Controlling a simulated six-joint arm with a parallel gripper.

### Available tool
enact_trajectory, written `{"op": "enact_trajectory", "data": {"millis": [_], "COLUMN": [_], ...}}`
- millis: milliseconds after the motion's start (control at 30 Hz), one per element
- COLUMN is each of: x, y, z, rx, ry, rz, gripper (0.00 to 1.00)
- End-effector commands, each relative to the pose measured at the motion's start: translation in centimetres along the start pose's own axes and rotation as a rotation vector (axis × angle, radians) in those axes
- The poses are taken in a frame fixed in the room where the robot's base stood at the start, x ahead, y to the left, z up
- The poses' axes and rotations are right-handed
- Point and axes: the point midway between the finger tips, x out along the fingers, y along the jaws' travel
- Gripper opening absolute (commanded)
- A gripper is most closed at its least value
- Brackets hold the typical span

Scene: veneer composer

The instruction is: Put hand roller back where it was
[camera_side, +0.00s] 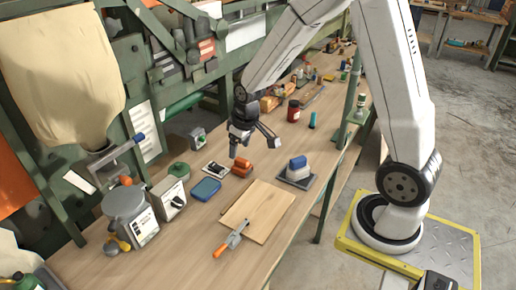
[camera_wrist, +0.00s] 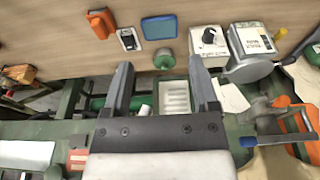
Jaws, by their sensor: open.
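The tool with an orange handle and grey head, which looks like the hand roller (camera_side: 234,238), lies across the left front edge of a pale wooden board (camera_side: 271,207) in the side view. Its handle points toward the bench's front. I cannot make it out in the wrist view. My gripper (camera_side: 255,149) is open and empty, above the bench behind the board and well apart from the roller. Its spread fingers (camera_wrist: 160,62) show nothing between them that is held.
An orange block (camera_side: 243,168), a blue pad (camera_side: 205,189) and a dark tray (camera_side: 308,180) with a blue-and-white item (camera_side: 297,165) stand near the board.

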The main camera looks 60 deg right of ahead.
Motion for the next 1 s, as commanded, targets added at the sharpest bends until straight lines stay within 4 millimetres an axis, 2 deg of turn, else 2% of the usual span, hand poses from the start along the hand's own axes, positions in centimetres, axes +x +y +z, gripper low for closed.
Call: {"op": "enact_trajectory", "data": {"millis": [33,200,433,633,1000], "x": [-0.9,-2.9,-4.2,-4.5,-4.5], "y": [-1.2,-4.2,-6.5,-7.0,-7.0], "z": [1.2,5.2,9.6,10.9,10.9], "rx": [-0.007,-0.007,-0.005,-0.003,-0.002], "ry": [0.004,0.013,0.02,0.022,0.021], "rz": [-0.001,-0.004,-0.01,-0.011,-0.011], "gripper": [0.76,0.76,0.76,0.76,0.76]}}
